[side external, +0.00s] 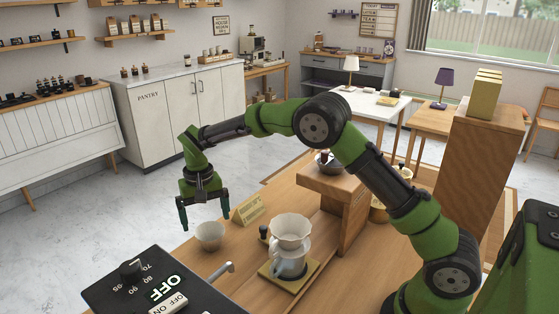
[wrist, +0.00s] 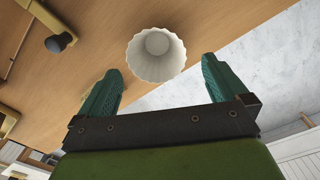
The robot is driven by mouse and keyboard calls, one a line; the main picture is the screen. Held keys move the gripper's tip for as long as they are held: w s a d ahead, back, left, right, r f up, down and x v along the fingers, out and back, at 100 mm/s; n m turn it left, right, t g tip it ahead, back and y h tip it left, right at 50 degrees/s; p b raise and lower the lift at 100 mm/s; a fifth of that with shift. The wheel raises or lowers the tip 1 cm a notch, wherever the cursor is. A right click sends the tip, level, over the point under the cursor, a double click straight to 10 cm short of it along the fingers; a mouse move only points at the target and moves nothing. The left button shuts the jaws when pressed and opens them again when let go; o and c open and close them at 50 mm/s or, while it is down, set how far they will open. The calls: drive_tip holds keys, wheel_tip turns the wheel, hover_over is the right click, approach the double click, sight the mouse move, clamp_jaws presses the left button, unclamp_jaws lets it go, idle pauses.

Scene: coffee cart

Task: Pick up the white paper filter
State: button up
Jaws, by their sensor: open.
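The white paper filter (side external: 210,235) stands on the wooden counter in the side external view, a fluted cup shape with its opening up. In the wrist view the filter (wrist: 156,55) shows near the counter's edge, ahead of and between the fingertips. My gripper (side external: 204,212) is open and empty, fingers pointing down, above and a little left of the filter. In the wrist view its two green fingers (wrist: 160,75) are spread apart, and the filter is not between their pads.
A white dripper (side external: 290,231) stands on a glass vessel over a scale (side external: 289,277), right of the filter. A yellow sign (side external: 249,208) stands behind it. The counter's left edge is near.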

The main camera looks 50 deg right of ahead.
sight(210, 233)
drive_tip(key=shift+s+d+f, duration=0.1)
drive_tip(key=shift+d+f, duration=0.05)
drive_tip(key=shift+f, duration=1.4)
drive_tip(key=shift+d+f, duration=0.1)
drive_tip(key=shift+f, duration=1.45)
drive_tip(key=shift+c, duration=0.3)
drive_tip(key=c, duration=0.8)
